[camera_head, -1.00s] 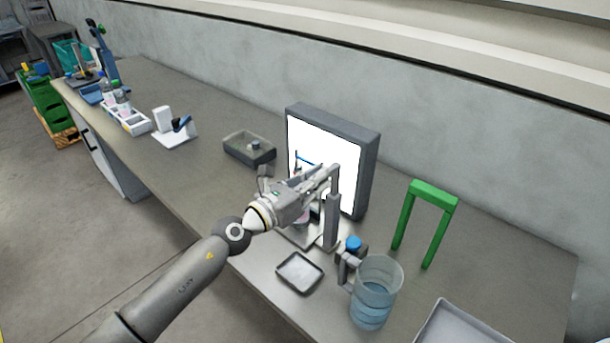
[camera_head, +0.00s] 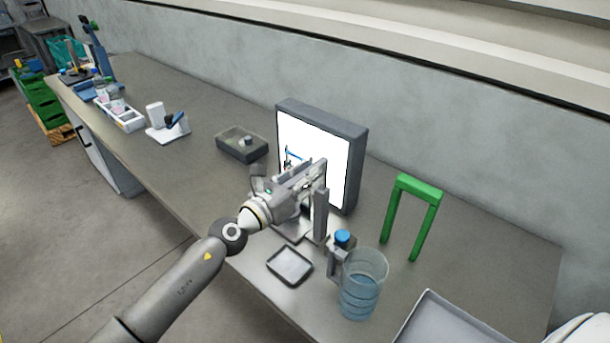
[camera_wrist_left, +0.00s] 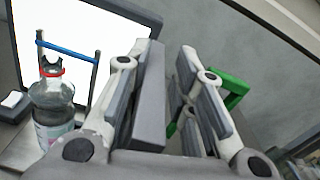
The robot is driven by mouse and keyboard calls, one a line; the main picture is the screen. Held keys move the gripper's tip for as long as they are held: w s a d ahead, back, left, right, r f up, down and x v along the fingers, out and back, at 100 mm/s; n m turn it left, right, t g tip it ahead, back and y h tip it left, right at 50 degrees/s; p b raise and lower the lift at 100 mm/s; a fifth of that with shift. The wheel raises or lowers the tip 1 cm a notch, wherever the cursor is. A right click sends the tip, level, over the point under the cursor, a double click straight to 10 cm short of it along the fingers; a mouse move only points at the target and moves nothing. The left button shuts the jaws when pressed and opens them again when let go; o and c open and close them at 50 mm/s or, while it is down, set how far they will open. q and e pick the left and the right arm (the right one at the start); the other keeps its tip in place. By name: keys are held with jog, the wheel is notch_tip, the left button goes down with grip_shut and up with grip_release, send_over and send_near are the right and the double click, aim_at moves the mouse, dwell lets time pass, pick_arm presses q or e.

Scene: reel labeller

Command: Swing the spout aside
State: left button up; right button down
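My left gripper (camera_head: 316,170) is in front of the bright panel, at the top of a grey upright post (camera_head: 320,217). In the left wrist view its two fingers (camera_wrist_left: 172,95) stand apart, with a gap between them and nothing clearly held. A bottle with a red neck (camera_wrist_left: 52,105) stands left of the fingers. A blue bar (camera_wrist_left: 66,48) on thin grey uprights is just behind the bottle's top. I cannot tell for certain which part is the spout; the gripper hides the post's top in the head view. My right gripper is not in view.
The lit panel (camera_head: 340,175) stands behind the gripper. A jug with blue liquid (camera_head: 360,290), a small tray (camera_head: 290,265) and a green frame (camera_head: 432,195) are nearby. A grey box (camera_head: 242,147) is to the left. Bare bench (camera_head: 195,180) lies left of the arm.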

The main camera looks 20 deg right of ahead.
pick_arm(q)
jog(key=shift+a+f, duration=0.1)
jog(key=shift+f, duration=0.2)
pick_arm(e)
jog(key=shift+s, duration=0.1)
pick_arm(q)
jog(key=shift+w, duration=0.3)
jog(key=shift+s+a+r, duration=0.15)
jog(key=shift+s+a, duration=0.1)
jog(key=shift+a, duration=0.2)
jog(key=v, duration=1.1)
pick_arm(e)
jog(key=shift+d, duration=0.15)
